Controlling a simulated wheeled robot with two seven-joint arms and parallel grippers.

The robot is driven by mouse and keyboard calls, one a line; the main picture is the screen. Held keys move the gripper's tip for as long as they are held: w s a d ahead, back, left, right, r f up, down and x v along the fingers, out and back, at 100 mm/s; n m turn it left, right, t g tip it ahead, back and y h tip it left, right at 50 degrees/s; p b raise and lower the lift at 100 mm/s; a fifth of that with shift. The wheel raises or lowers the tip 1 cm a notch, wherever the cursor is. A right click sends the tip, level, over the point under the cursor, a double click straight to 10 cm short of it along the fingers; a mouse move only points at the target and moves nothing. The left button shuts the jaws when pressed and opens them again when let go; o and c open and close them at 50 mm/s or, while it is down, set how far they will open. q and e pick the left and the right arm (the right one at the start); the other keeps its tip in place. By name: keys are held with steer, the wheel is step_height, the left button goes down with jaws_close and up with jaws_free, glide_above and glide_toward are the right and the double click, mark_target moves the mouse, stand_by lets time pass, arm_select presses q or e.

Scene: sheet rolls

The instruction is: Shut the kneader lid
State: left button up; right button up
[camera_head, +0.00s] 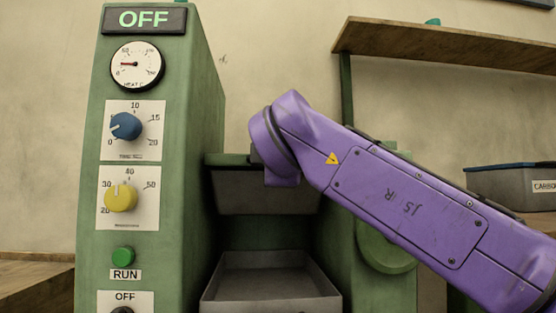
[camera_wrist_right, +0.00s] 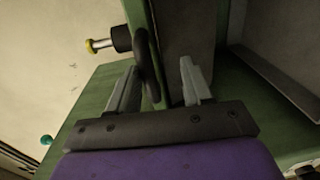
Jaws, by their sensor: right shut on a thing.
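The green kneader (camera_head: 200,140) stands in front of me, its panel on the left and a grey bin-like part (camera_head: 265,190) under a green top edge to the right. My right arm (camera_head: 400,195) comes in from the right and hides part of the machine. My right gripper (camera_wrist_right: 160,75) shows in the right wrist view, its two fingers around a dark loop handle (camera_wrist_right: 148,62) beside a grey-brown panel (camera_wrist_right: 182,35), which looks like the lid. The head view does not show the fingers, and the lid's angle cannot be told. My left gripper is not in view.
An open metal tray (camera_head: 270,285) sits low in the machine. The panel's display (camera_head: 144,19) reads OFF. A wooden shelf (camera_head: 440,45) hangs at upper right, with a grey box (camera_head: 510,187) below it. A yellow-tipped dark knob (camera_wrist_right: 110,41) is near the fingers.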

steer(key=shift+r, duration=0.1)
stand_by(0.5)
steer(key=s, duration=1)
steer(key=shift+s+d+r, duration=0.2)
steer(key=shift+d+r, duration=0.15)
